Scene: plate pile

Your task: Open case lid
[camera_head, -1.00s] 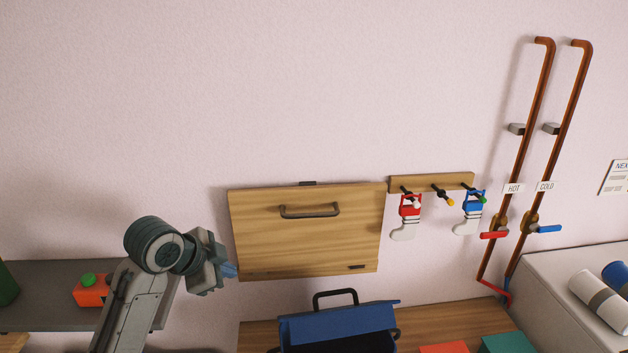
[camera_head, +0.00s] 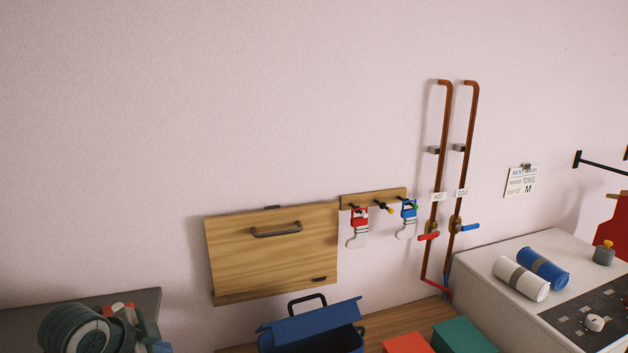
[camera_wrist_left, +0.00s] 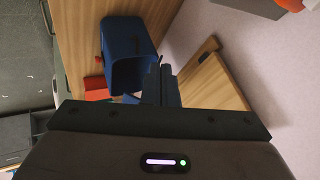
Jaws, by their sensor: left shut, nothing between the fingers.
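The blue case (camera_head: 352,341) stands on the wooden counter at the bottom of the head view. Its lid (camera_head: 312,322) is tilted up at the back, with a black handle (camera_head: 307,301) on top, and the dark inside shows below it. The front of the case is cut off by the frame. In the left wrist view the case (camera_wrist_left: 128,40) shows as an open blue box beyond the fingers. My right gripper is out of view.
A wooden wall panel (camera_head: 270,255) with a black handle hangs behind the case. A peg rack (camera_head: 374,198) with socks and two copper pipes (camera_head: 436,190) are to its right. Red (camera_head: 408,343) and teal (camera_head: 463,335) blocks lie right of the case. A grey shelf (camera_head: 30,325) is at left.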

